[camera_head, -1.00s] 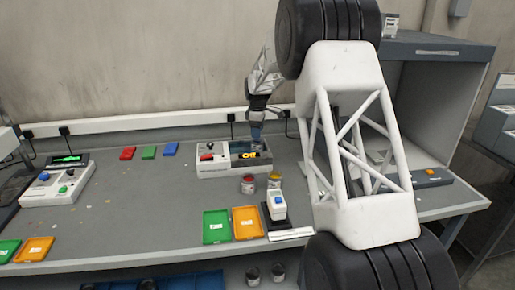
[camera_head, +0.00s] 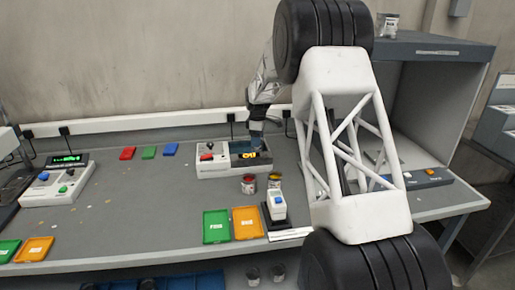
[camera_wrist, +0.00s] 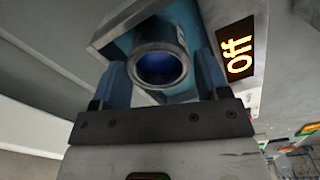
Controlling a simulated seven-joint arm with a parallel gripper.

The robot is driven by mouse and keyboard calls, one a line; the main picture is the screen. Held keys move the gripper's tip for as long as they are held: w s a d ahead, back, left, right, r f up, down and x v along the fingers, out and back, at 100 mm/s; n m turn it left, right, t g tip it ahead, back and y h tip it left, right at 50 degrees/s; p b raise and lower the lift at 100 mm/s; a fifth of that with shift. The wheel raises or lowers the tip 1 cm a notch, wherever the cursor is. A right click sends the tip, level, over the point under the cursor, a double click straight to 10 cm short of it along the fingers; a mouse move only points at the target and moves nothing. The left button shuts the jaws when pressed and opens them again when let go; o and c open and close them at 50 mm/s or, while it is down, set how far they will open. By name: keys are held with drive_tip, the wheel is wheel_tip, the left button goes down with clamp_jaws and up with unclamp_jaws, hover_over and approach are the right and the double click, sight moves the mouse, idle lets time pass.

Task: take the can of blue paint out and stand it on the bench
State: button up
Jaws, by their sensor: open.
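The can of blue paint (camera_wrist: 160,65) shows in the wrist view with its round open top and dark blue paint facing the camera. It sits in the recess of a grey machine (camera_wrist: 122,22) with a lit "Off" display (camera_wrist: 236,50). My gripper (camera_wrist: 161,72) is open, with one blue finger on each side of the can; I cannot tell whether they touch it. In the head view my gripper (camera_head: 256,138) is over the machine (camera_head: 232,173), right of its red knob, and the blue can cannot be made out. The grey bench (camera_head: 150,215) holds the machine.
A red-paint can (camera_head: 248,187) and a yellow-paint can (camera_head: 274,180) stand in front of the machine. Bare bench lies left of these trays.

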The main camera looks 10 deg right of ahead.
drive_tip(key=shift+f, duration=1.9)
drive_tip(key=c, duration=0.7)
